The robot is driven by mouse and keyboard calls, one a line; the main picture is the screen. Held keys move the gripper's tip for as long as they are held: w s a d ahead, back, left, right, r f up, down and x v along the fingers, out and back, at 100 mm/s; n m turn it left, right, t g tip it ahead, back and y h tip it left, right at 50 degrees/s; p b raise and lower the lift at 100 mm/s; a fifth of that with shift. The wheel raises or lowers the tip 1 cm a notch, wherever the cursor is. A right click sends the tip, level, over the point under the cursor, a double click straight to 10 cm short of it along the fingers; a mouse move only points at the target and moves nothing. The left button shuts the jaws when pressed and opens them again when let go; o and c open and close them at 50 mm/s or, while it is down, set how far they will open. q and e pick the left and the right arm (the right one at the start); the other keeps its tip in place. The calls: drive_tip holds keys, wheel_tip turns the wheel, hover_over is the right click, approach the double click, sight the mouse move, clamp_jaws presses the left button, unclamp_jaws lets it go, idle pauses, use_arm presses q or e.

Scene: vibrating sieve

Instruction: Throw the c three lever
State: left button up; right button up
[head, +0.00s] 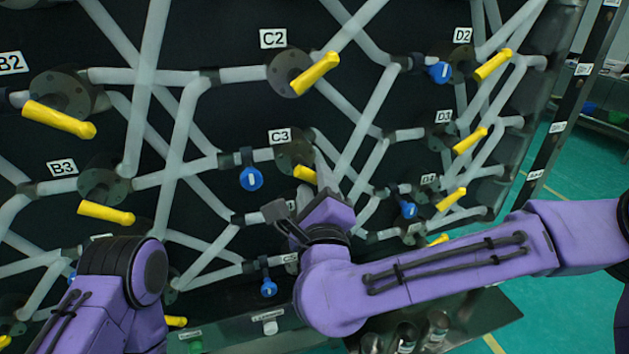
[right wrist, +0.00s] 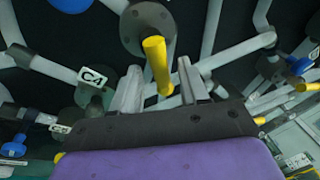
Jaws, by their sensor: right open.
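The C3 lever (head: 305,175) is a short yellow handle on a dark round flange (head: 293,154), below and right of the C3 label (head: 280,136). My right gripper (head: 319,170) is at the lever's lower end and hides part of it in the head view. In the right wrist view the yellow lever (right wrist: 157,62) hangs down, its end between the two grey fingers of my open right gripper (right wrist: 160,75).
The C2 lever (head: 315,74) is above, the B3 lever (head: 106,214) to the left and the D3 lever (head: 470,140) to the right. A blue valve handle (head: 251,178) sits left of C3. Grey pipes cross the dark panel. The C4 label (right wrist: 92,78) shows left of the fingers.

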drive_tip(key=s+b, duration=0.1)
drive_tip(key=s, duration=0.7)
drive_tip(key=shift+d+f, duration=0.3)
drive_tip(key=shift+f, duration=0.05)
drive_tip(key=s+d+f+n+g, duration=0.1)
drive_tip(key=d+f+n+g, duration=0.3)
drive_tip(key=f, duration=0.7)
drive_tip(key=f+n+g, duration=0.2)
drive_tip(key=f+n, duration=0.3)
drive_tip(key=f, duration=0.5)
drive_tip(key=s+d+f+n+g, duration=0.1)
drive_tip(key=d+f+n+g, duration=0.3)
drive_tip(key=f, duration=0.7)
drive_tip(key=s+d+f+n+g+h, duration=0.2)
drive_tip(key=s+d+f, duration=0.6)
drive_tip(key=d, duration=0.3)
drive_tip(key=s+d+f+n+g+h, duration=0.2)
drive_tip(key=s+d+f+g+h, duration=0.1)
drive_tip(key=s+d+f, duration=0.6)
drive_tip(key=s+d, duration=0.2)
drive_tip(key=shift+s+g, duration=0.3)
